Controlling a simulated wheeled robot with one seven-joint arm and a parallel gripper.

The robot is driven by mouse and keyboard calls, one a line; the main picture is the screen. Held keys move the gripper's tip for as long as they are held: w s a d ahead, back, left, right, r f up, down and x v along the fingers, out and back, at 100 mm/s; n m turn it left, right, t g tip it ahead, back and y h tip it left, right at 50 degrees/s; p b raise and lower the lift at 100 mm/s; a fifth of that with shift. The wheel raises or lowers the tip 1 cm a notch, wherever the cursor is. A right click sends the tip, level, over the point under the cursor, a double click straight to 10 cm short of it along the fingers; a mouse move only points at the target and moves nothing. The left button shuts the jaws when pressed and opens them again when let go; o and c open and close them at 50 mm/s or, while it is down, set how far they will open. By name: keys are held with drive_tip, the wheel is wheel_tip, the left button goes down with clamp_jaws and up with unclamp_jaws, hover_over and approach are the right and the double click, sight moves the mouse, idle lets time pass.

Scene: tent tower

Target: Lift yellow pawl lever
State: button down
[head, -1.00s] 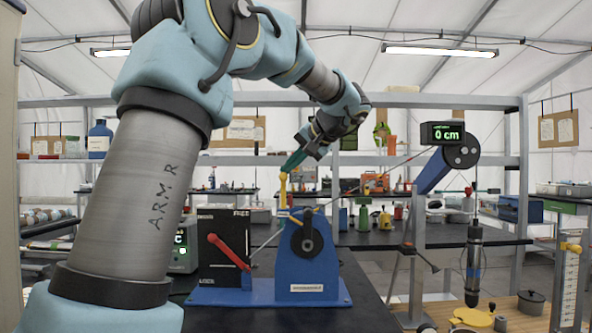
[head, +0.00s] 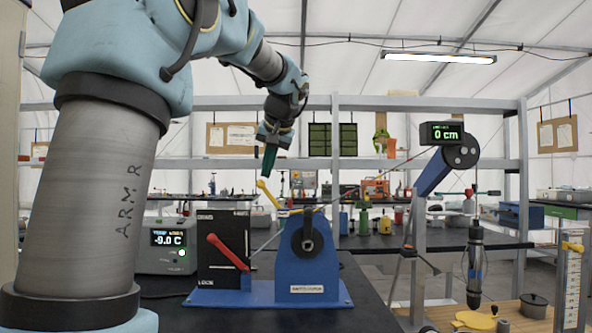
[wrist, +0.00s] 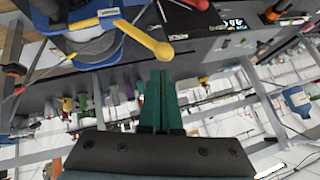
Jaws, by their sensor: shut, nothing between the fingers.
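The yellow pawl lever (head: 268,194) is on top of the blue winch (head: 309,255). It tilts up to the left and ends in a round knob. It also shows in the wrist view (wrist: 135,35), with the knob just past my fingertips. My gripper (head: 266,174) has green fingers pointing down and sits right above the knob in the head view. The fingers (wrist: 160,75) are shut together with nothing between them. I cannot tell whether they touch the knob.
A black box with a red lever (head: 228,252) stands left of the winch, with a temperature box (head: 168,246) behind it. A cable runs from the winch to a pulley arm with a 0 cm display (head: 441,134). A cylindrical instrument (head: 475,262) hangs at the right.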

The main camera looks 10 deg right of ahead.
drive_tip(key=shift+d, duration=0.15)
drive_tip(key=shift+s+d+f, duration=0.15)
drive_tip(key=shift+d+f, duration=0.05)
drive_tip(key=shift+d, duration=0.45)
